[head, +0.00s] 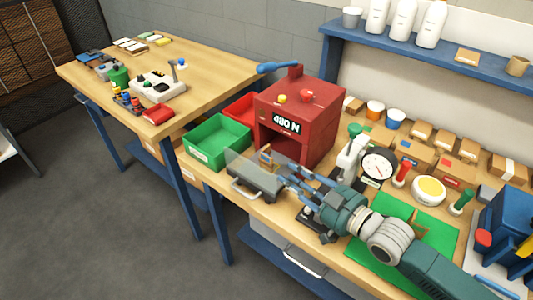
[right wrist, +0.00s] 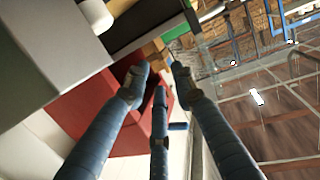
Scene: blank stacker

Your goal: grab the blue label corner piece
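A small tan piece (head: 267,157) stands on the grey plate (head: 262,180) in front of the red press, behind a clear panel. It may be the corner piece; I cannot make out a blue label on it. My right gripper (head: 285,176) reaches in from the lower right, its blue fingertips just right of the tan piece. Its fingers are spread with nothing visible between them. In the right wrist view, the spread fingers of the right gripper (right wrist: 158,82) point toward tan blocks (right wrist: 151,48), apparently beyond the tips. My left gripper is not in view.
The red press (head: 297,110), marked 480 N, stands right behind the fingertips. A green bin (head: 216,140) is to its left. A dial gauge (head: 378,165), green mat (head: 445,240) and several labelled cartons crowd the bench to the right. Open floor lies in front.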

